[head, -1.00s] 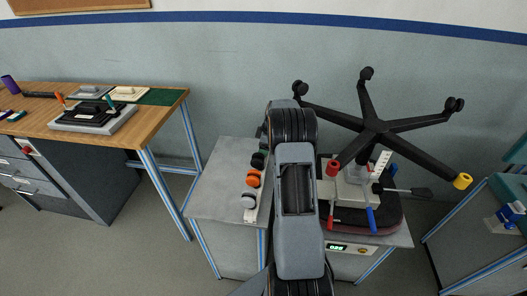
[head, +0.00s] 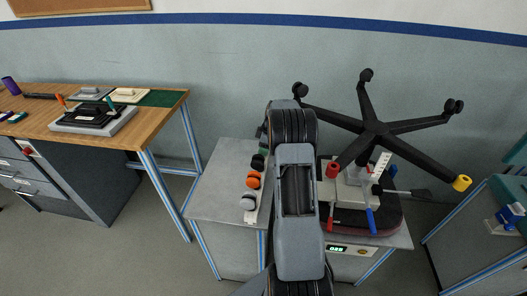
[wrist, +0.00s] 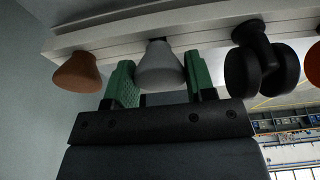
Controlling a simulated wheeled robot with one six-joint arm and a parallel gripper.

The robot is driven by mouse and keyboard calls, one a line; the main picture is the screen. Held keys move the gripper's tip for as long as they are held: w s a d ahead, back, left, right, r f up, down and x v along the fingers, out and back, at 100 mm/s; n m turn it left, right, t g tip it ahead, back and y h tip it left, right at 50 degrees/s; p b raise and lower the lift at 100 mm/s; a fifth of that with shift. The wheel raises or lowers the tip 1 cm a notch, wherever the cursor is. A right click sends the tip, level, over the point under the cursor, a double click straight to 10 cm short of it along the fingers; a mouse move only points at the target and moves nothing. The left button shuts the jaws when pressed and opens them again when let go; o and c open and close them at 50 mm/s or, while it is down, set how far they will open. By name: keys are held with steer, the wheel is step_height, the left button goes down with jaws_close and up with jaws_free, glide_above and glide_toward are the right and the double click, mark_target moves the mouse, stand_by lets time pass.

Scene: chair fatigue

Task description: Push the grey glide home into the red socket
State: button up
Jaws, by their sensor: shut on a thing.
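The grey glide (wrist: 160,66), a flared cone, is between the green fingers of my gripper (wrist: 159,84) in the wrist view. My gripper is shut on it. The glide's narrow end meets the pale rack rail (wrist: 215,22), and I cannot tell whether it is free of the rail. The red socket (head: 332,169) is on the end of a near leg of the upturned black five-legged chair base (head: 376,131) in the head view. My arm hides my gripper and the grey glide in the head view.
A brown glide (wrist: 78,72) and a black caster (wrist: 261,62) flank the gripped glide closely. An orange caster (head: 253,179) sits on the rack left of my arm. A yellow socket (head: 462,183) caps another leg. Clamps with red and blue handles (head: 371,221) stand below the base.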

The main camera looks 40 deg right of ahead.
steer(key=shift+r+p, duration=0.55)
steer(key=shift+r, duration=0.9)
steer(key=shift+r+p, duration=1.05)
steer(key=shift+r, duration=0.95)
